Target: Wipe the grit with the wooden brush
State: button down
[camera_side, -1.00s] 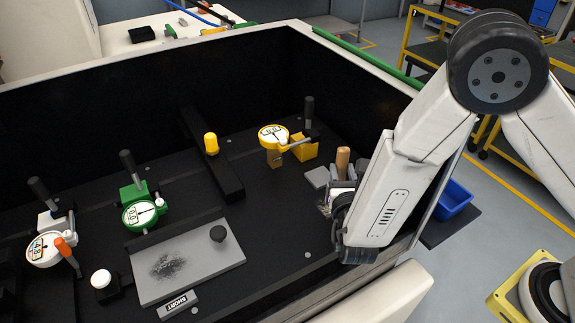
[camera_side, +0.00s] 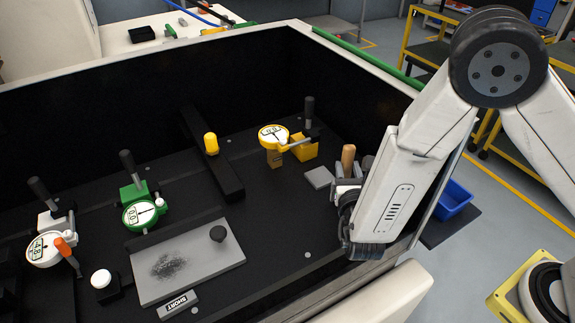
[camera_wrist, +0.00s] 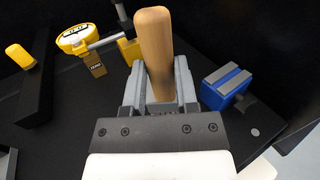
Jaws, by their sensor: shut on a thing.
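The wooden brush (camera_wrist: 155,45) stands upright in my gripper (camera_wrist: 160,88), which is shut on it. Its wooden handle (camera_side: 348,158) rises above the jaws in the side view; its lower end is hidden by my gripper. My gripper (camera_side: 347,187) is at the right side of the black work box, to the right of the grit.
A grey block (camera_side: 319,178) lies just left of my gripper. A yellow gauge (camera_side: 273,136) stands behind it, a green gauge (camera_side: 140,213) behind the plate. A blue block (camera_wrist: 225,85) is right of my gripper in the wrist view. The black floor between plate and gripper is clear.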

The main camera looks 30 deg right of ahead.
jog(key=d, duration=0.2)
jog(key=shift+d, duration=0.3)
notch_tip(320, 180, up, 8)
dwell(0.4)
jog(key=shift+d, duration=0.1)
dwell(0.5)
